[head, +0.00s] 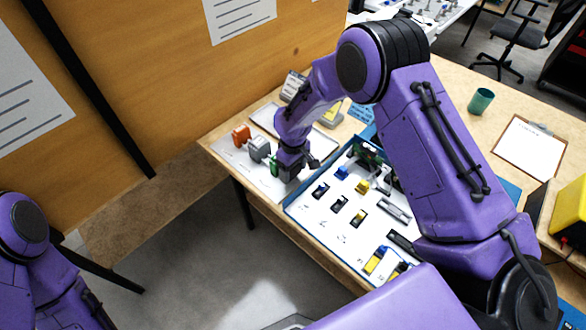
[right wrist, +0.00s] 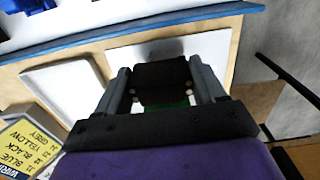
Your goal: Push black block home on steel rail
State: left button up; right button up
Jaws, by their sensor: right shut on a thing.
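My right gripper (head: 289,172) is over the white board (head: 236,160) at the left end of the table. In the right wrist view its two fingers (right wrist: 161,88) are closed on the black block (right wrist: 162,74). A green block (right wrist: 166,104) shows just beside it, partly hidden by the gripper. In the head view, the orange block (head: 241,134), grey block (head: 259,149) and green block (head: 275,164) stand in a row leading toward the gripper. I cannot make out the steel rail under them. Whether the black block touches the green one or is fully seated is unclear. My left gripper is out of view.
A blue-edged tray (head: 316,226) with several small parts lies right of the board. A wiring sign (right wrist: 28,145) stands close to the gripper. A green cup (head: 480,101) and a clipboard (head: 530,148) are farther right. The table's front edge is close to the board.

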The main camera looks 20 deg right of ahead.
jog(key=shift+r+p, duration=0.1)
jog(key=shift+p, duration=0.4)
dwell(0.8)
jog(key=shift+f, duration=0.45)
jog(key=shift+f+b, duration=0.35)
jog(key=shift+b, duration=0.05)
jog(key=shift+f, duration=0.4)
dwell(0.6)
jog(key=o, duration=1.1)
jog(key=shift+o, duration=0.3)
jog(key=shift+r, duration=0.1)
